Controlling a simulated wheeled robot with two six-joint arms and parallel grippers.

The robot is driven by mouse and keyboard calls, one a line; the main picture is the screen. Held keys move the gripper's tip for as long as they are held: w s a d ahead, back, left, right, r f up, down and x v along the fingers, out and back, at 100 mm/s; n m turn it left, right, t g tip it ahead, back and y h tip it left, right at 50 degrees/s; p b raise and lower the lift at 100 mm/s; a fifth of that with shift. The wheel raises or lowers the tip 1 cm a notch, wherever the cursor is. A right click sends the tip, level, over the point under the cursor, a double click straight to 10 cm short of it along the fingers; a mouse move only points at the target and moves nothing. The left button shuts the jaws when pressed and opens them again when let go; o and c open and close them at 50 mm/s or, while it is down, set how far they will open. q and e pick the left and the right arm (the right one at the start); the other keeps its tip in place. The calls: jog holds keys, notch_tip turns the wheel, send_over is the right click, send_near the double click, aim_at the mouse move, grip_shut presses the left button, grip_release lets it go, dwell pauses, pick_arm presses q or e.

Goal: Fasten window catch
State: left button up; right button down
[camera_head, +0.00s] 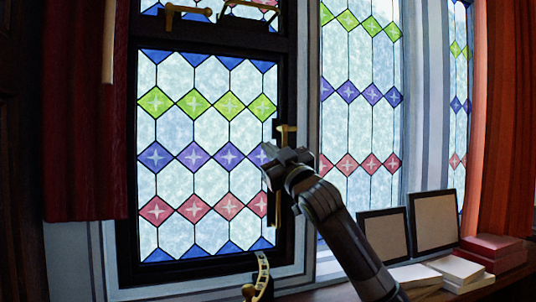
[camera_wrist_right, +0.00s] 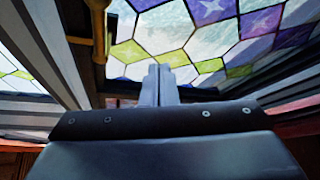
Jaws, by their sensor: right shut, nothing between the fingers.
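The casement window (camera_head: 205,185) has a black frame around leaded panes of white, green, purple and red glass. A brass catch (camera_head: 287,133) shows on the right side of this frame in the head view, partly hidden by my right gripper. In the right wrist view the brass catch (camera_wrist_right: 99,42) is at the upper left, left of the fingers. My right gripper (camera_head: 270,166) is in front of the frame, just below the catch's visible top. Its fingers (camera_wrist_right: 158,74) are shut and empty, apart from the catch in the wrist view. My left gripper is not in view.
A curved brass stay (camera_head: 262,273) is at the bottom of the window. Two framed panels (camera_head: 434,221) and stacked books (camera_head: 492,248) stand on the sill at the right. A dark red curtain (camera_head: 84,110) hangs left; an orange-red curtain (camera_head: 505,110) hangs right.

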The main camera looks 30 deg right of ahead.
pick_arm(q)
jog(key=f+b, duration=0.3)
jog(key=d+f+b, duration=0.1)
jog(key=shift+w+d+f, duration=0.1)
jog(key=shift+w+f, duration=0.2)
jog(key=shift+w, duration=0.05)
pick_arm(e)
jog(key=s+d, duration=0.4)
jog(key=s, duration=0.3)
jog(key=shift+s+d+f, duration=0.2)
jog(key=shift+d+f, duration=0.1)
jog(key=shift+f, duration=0.15)
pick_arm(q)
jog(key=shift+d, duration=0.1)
pick_arm(e)
jog(key=shift+a, duration=0.15)
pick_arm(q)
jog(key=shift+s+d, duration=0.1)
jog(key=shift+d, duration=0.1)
